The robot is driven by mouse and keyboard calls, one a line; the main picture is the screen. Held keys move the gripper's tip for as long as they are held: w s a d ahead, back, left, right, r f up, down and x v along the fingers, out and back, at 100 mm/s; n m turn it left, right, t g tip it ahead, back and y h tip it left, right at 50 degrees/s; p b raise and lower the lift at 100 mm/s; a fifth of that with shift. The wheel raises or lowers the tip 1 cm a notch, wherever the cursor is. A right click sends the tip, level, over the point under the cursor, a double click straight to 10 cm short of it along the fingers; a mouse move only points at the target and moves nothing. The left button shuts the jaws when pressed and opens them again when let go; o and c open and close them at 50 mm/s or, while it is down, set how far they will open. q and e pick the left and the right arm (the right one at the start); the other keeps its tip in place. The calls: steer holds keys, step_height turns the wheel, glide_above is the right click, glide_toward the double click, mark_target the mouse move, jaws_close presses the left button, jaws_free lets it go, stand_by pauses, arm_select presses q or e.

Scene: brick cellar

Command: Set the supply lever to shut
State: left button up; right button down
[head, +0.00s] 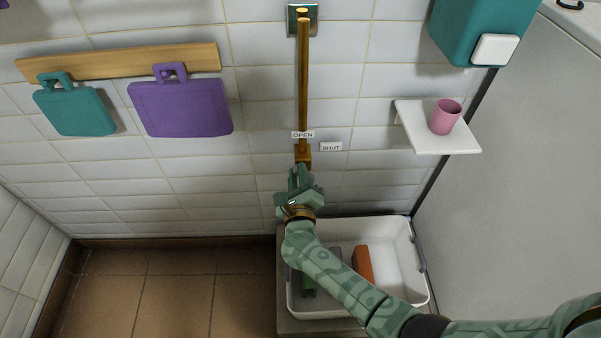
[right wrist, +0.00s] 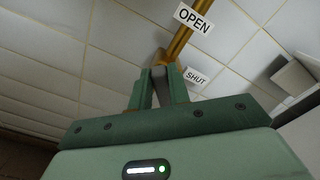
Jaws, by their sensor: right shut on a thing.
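The supply lever sits at the lower end of a brass pipe (head: 303,75) on the tiled wall; its brass valve body (head: 304,153) shows just above my right gripper (head: 299,176). My right gripper is shut on the lever, mostly hidden by the fingers. In the right wrist view a dark piece of the lever (right wrist: 160,88) shows between the fingertips. The OPEN label (head: 303,134) is across the pipe just above the valve. The SHUT label (head: 331,147) is on the wall to the right. I cannot tell the lever's exact angle. My left gripper is out of view.
A white tub (head: 398,235) holding an orange block (head: 363,264) and other items stands below my right arm. A white shelf (head: 455,146) with a pink cup (head: 445,117) and a teal dispenser (head: 465,30) are at right. Teal (head: 75,111) and purple (head: 181,108) boards hang at left.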

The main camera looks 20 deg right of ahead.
steer(key=shift+a+f+n+p, duration=0.15)
steer(key=shift+f+n, duration=0.2)
steer(key=shift+n, duration=1.3)
steer(key=shift+a+f+n+p, duration=0.1)
steer(key=shift+a+f+n, duration=0.15)
steer(key=shift+n, duration=1.35)
steer(key=shift+a+f+n+p, duration=0.15)
steer(key=shift+f+n, duration=0.25)
steer(key=shift+n, duration=1.25)
steer(key=c, duration=1.3)
jaws_free()
steer(key=shift+w, duration=0.1)
steer(key=shift+d, duration=0.1)
